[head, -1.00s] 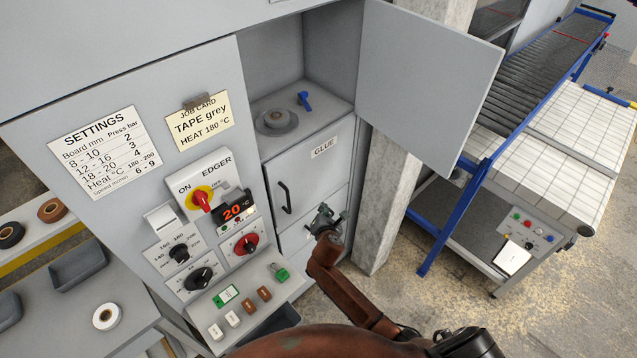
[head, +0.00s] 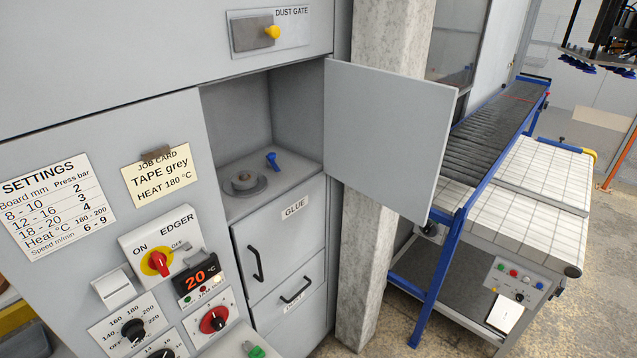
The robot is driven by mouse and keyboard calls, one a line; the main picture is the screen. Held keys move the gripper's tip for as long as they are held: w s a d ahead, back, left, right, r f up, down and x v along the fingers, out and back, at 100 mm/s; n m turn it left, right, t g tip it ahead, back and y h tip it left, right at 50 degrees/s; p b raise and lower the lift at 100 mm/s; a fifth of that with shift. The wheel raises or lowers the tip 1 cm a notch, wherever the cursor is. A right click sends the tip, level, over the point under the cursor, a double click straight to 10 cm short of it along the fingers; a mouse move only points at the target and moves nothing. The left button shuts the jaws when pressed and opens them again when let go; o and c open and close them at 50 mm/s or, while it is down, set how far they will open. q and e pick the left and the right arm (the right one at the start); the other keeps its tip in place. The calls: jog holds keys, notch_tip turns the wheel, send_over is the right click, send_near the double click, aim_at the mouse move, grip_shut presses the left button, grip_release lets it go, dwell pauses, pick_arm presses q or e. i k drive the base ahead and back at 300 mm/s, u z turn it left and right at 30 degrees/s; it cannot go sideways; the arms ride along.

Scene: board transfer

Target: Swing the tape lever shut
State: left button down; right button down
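The tape lever appears to be the small blue lever (head: 272,160) standing on the floor of the open compartment, at its back right. Beside it, to the left, is a grey round reel or spindle (head: 244,182) on a disc. The compartment's grey door (head: 385,135) stands swung open to the right. I cannot tell from here whether the lever is fully open or shut. Neither of my grippers shows in the head view now.
The control panel with the red and yellow switch (head: 158,262) is at the lower left. Below the compartment are the glue door (head: 282,250) and another handled front. A concrete pillar (head: 366,265) stands behind the open door. A blue-framed conveyor (head: 490,140) is at the right.

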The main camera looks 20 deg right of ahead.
aim_at(271, 157)
jog(key=z, duration=0.1)
jog(key=k, duration=0.3)
jog(key=z, duration=1.1)
jog(key=i, duration=0.7)
jog(key=u, duration=0.9)
jog(key=i, duration=0.55)
jog(key=u, duration=0.55)
